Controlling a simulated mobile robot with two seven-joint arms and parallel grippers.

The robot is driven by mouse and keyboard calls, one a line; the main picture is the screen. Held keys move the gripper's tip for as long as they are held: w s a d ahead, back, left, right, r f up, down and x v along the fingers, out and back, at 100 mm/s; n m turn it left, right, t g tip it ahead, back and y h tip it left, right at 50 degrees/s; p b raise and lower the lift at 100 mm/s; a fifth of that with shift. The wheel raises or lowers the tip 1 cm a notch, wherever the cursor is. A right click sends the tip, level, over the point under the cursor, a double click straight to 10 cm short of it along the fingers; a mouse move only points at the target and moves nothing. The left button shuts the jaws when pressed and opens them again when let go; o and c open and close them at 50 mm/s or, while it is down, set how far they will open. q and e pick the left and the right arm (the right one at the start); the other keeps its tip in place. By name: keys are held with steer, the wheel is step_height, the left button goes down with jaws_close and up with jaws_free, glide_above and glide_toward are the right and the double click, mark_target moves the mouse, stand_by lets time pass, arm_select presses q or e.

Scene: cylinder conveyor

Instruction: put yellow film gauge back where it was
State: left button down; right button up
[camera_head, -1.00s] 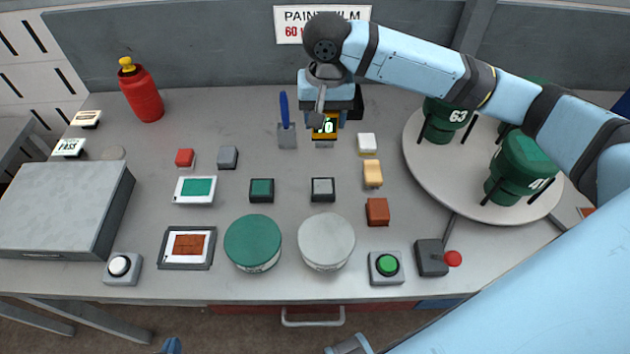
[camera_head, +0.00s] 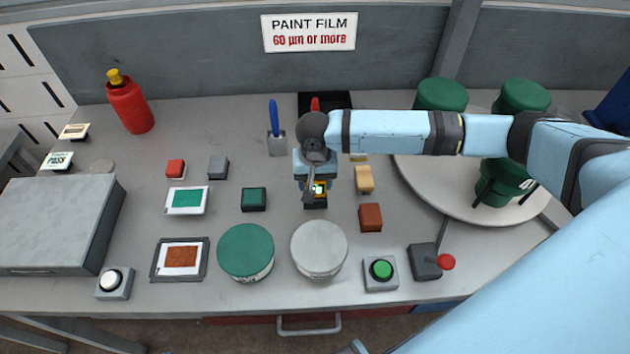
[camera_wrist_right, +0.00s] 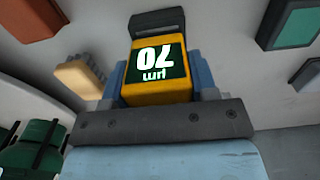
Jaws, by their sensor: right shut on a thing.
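The yellow film gauge (camera_head: 319,187) is in my right gripper (camera_head: 317,182), which is shut on it. In the right wrist view the gauge (camera_wrist_right: 157,72) sits between the two fingers, and its dark green display reads 70 µm upside down. A dark-framed block (camera_head: 316,202) shows just in front of the gauge. It also shows at the gauge's far end in the right wrist view (camera_wrist_right: 157,20). I cannot tell whether the gauge touches it. My left gripper is not in view.
A black tray (camera_head: 343,98) with a red item stands behind my right gripper, partly hidden. The turntable (camera_head: 417,180) is right.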

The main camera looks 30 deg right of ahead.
steer(key=shift+f, duration=0.25)
steer(key=o, duration=0.8)
steer(key=shift+f, duration=0.15)
steer(key=shift+o, duration=0.2)
step_height(320, 180, up, 12)
steer(key=shift+r, duration=0.2)
steer(key=shift+s+f, duration=0.1)
